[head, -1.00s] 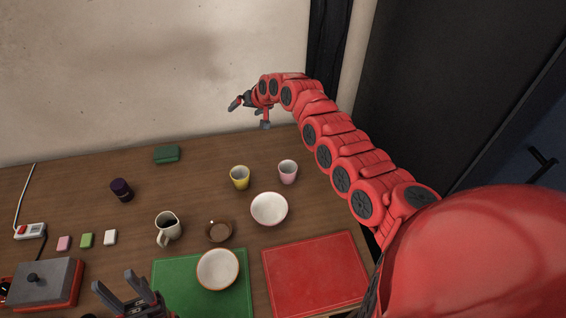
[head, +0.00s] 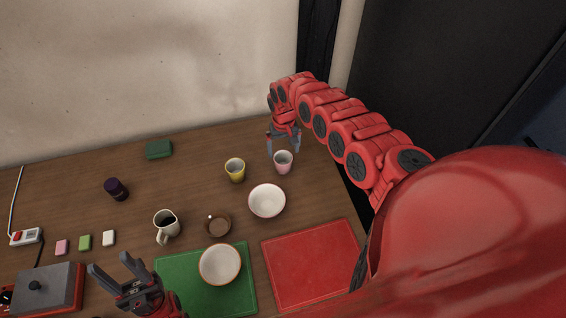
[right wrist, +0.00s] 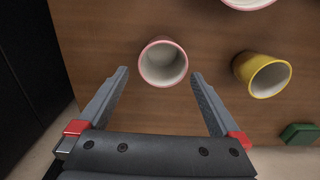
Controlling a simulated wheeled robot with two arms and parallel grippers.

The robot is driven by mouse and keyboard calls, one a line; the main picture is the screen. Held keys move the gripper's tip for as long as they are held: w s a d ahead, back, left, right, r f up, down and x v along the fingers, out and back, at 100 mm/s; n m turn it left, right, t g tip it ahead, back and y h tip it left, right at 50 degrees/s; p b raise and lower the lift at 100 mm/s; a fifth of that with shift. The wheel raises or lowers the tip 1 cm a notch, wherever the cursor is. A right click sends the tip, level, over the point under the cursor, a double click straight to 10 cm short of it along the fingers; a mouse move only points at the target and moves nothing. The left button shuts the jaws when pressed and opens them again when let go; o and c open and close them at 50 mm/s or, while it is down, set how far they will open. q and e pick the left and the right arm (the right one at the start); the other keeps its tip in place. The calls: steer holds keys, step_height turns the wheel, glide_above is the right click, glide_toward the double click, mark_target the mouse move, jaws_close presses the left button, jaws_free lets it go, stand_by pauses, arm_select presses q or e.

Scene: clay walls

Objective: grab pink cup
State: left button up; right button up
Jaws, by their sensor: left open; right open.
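The pink cup (head: 283,163) stands upright at the right back of the wooden table, to the right of a yellow cup (head: 235,171). My right gripper (head: 283,150) is open just behind and above the pink cup. In the right wrist view the pink cup (right wrist: 163,63) is ahead of my open right gripper (right wrist: 160,84), about midway between the finger lines, with no finger seen touching it. The yellow cup (right wrist: 262,75) lies outside the right-hand finger there. My left gripper (head: 117,272) is open and empty at the front left, beside the green mat.
A white bowl (head: 267,201) stands just in front of the cups. A second bowl (head: 220,264) is on the green mat (head: 237,301), a red mat (head: 312,265) lies to its right. A jug (head: 166,226) and brown bowl (head: 217,225) stand left. A green box (head: 159,149) is at the back.

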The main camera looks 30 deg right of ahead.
mark_target(283, 161)
steer(key=shift+f, duration=0.3)
steer(key=f, duration=0.4)
steer(key=shift+s+a+f+p, duration=0.25)
steer(key=shift+a+f+p, duration=0.1)
steer(key=shift+a, duration=0.05)
steer(key=shift+d+f, duration=0.15)
steer(key=shift+f, duration=0.25)
steer(key=c, duration=1.3)
steer(key=shift+o, duration=0.2)
steer(key=shift+r, duration=0.15)
